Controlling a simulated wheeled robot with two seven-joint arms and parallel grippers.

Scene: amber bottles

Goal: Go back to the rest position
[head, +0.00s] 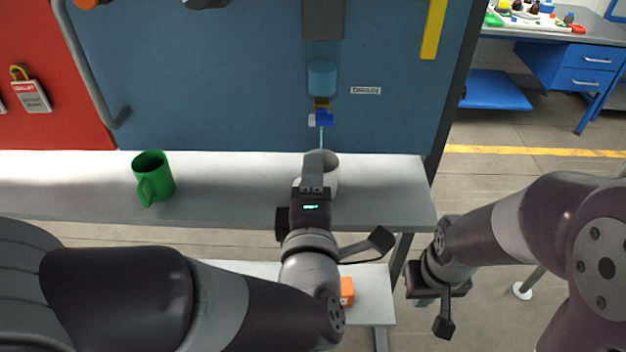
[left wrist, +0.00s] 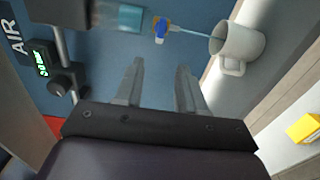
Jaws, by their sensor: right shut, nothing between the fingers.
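My left gripper (head: 314,172) reaches toward the blue panel in the head view and covers part of a white mug (head: 331,165). In the left wrist view its two fingers (left wrist: 158,72) are apart with nothing between them. The mug (left wrist: 236,46) shows there beyond the fingers, apart from them. A thin light-blue stream runs from the blue tap (head: 321,118) to the mug. My right gripper (head: 427,300) is shut and empty, low beside the right end of the bench.
A green mug (head: 153,178) stands on the grey bench (head: 235,180), left of my left gripper. An orange box (head: 346,290) lies on the lower shelf. A metal handle (head: 88,75) sticks out from the panel at left. Open floor lies right of the bench.

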